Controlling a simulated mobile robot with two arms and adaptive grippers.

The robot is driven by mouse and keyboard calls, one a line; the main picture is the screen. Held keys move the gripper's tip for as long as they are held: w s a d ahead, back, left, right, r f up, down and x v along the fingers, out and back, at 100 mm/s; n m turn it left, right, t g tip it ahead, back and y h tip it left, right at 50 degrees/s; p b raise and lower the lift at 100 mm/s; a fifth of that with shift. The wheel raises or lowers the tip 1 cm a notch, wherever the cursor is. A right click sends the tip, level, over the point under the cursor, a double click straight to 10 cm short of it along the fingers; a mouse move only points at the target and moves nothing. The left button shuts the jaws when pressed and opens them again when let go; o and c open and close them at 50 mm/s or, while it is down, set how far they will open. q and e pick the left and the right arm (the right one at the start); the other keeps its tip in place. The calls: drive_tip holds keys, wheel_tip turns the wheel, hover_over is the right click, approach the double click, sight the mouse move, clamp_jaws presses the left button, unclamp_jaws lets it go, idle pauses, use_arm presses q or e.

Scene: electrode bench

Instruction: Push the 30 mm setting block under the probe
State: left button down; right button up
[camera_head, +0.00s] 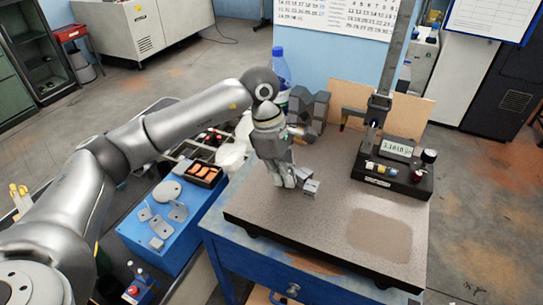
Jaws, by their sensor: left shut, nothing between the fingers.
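My left gripper (286,182) is shut and empty, pointing down close to the granite plate's surface. Two small grey metal blocks stand just right of its fingertips: a rear one (305,173) and a front one (312,187). I cannot read sizes on them, so I cannot tell which is the 30 mm setting block, nor whether the fingers touch either. The probe (344,122) hangs at the left end of a dark arm on an upright column (391,50), behind and to the right of the blocks. My right gripper is not in view.
The speckled granite plate (290,222) lies on a blue bench and is clear at its front and centre. A black gauge base with a digital display (398,149) stands right. Dark angular blocks (312,108) and a blue-capped bottle (281,65) stand behind my gripper.

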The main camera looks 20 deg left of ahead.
sight(303, 193)
use_arm(q)
drive_tip(key=shift+d+r, duration=0.1)
drive_tip(key=shift+d, duration=0.65)
drive_tip(key=shift+d+f+b, duration=0.3)
drive_tip(key=shift+d+b, duration=0.25)
drive_tip(key=shift+d, duration=0.2)
drive_tip(key=shift+d+b, duration=0.3)
drive_tip(key=shift+d, duration=0.1)
drive_tip(key=shift+d+r, duration=0.1)
drive_tip(key=shift+d, duration=0.1)
drive_tip(key=shift+r, duration=0.1)
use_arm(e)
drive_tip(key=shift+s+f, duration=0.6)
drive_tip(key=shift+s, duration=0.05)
use_arm(q)
drive_tip(key=shift+a+r, duration=0.1)
